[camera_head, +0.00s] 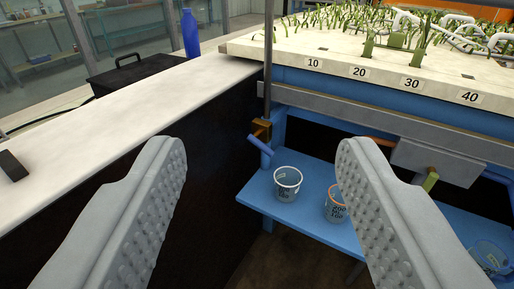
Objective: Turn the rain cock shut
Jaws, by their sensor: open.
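A brass cock (262,130) with a blue lever (260,145) sits on a thin upright pipe at the near left corner of the flume frame. The lever slants down to the right. A second cock with a green lever (430,179) sits further right under the flume, partly behind a grey plate. No label shows which one is the rain cock. My gripper (263,148) is open and empty. In the picture its fingers stand either side of the blue lever, apart from it.
A blue shelf (258,194) below holds a clear cup (287,184) and an orange-rimmed cup (334,205). The planted flume bed (300,47) overhangs the right.

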